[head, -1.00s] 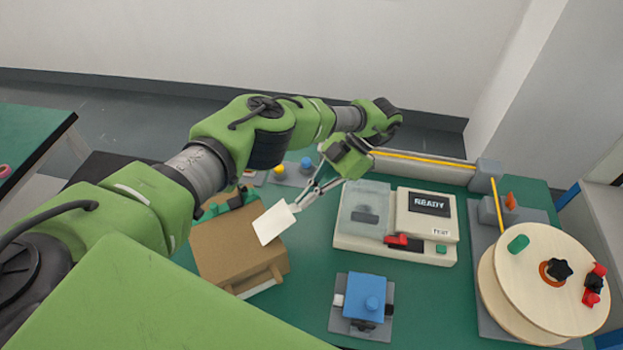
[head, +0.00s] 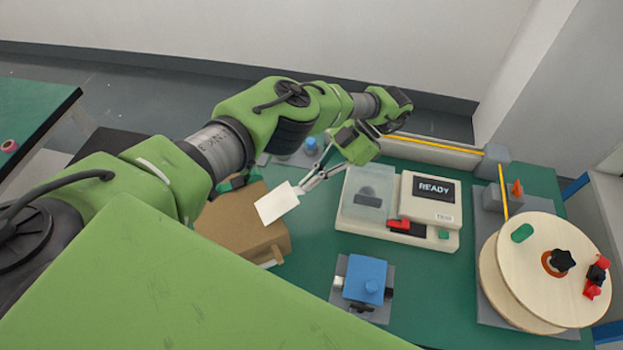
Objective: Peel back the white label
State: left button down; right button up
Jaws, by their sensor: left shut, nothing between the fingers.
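The white label (head: 277,203) is a small white rectangle at the upper right part of the brown cardboard box (head: 232,225), left of centre in the head view. My left gripper (head: 299,190) comes down from the upper right, with its fingertips at the label's upper right corner. The fingers look shut, with nothing gripped between them. I cannot tell whether the tips touch the label. My right gripper is not in view.
A beige machine (head: 395,236) with a READY screen stands right of the box. A blue block fixture (head: 366,277) is in front of it. A wooden spool (head: 550,265) stands at the right. Green table shows between box and machine.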

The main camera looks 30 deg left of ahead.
pick_arm(q)
jog(key=shift+r+p, duration=0.55)
jog(key=shift+r, duration=0.25)
notch_tip(320, 180, up, 10)
jog(key=shift+s+f, duration=0.1)
jog(key=shift+f, duration=0.05)
